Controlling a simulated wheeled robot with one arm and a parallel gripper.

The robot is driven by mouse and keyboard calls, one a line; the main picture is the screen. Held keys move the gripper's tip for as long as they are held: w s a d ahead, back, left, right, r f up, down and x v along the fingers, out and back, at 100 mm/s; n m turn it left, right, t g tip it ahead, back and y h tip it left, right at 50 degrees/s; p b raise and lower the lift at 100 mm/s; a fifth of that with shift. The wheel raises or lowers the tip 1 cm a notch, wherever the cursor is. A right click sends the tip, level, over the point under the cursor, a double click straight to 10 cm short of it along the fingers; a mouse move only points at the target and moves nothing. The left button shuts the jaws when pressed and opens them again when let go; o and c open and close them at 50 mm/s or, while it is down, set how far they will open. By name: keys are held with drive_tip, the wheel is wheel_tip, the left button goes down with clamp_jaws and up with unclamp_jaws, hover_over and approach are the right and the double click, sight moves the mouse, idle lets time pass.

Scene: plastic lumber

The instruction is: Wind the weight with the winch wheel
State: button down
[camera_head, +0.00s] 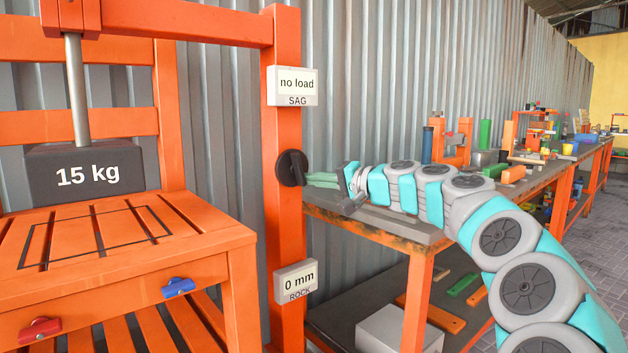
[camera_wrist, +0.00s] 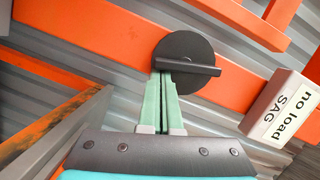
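The winch wheel is a black disc (camera_head: 291,168) with a raised bar across it, on the orange upright post (camera_head: 284,222). It also shows in the wrist view (camera_wrist: 187,48). My gripper (camera_head: 309,180) reaches it from the right. Its two green fingers (camera_wrist: 161,76) lie close together and look shut, with tips at one end of the bar; I cannot tell whether they touch it. The dark weight (camera_head: 84,172), marked "15 kg", is on a grey rod (camera_head: 76,90) above the orange slatted seat (camera_head: 205,217). I cannot tell whether it touches the seat.
A "no load" SAG sign (camera_head: 293,86) is above the wheel and a "0 mm" ROCK sign (camera_head: 296,281) below it. A workbench (camera_head: 380,222) stands under my arm, with several items farther back. Red (camera_head: 40,331) and blue (camera_head: 178,287) pieces are on the seat's front.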

drive_tip(key=shift+s+a+f+m+y, duration=0.15)
drive_tip(key=shift+a+f+m, duration=0.1)
drive_tip(key=shift+m, duration=0.45)
drive_tip(key=shift+s+a+f+m+y, duration=0.1)
drive_tip(key=shift+a+f+m+y, duration=0.1)
drive_tip(key=shift+m, duration=0.5)
idle(1.6)
drive_tip(key=shift+s+a+f, duration=0.1)
drive_tip(key=shift+s+a, duration=0.05)
drive_tip(key=shift+a, duration=0.05)
idle(1.1)
drive_tip(key=shift+s+a+m, duration=0.15)
drive_tip(key=shift+a+m, duration=0.1)
drive_tip(key=shift+m, duration=0.55)
idle(0.5)
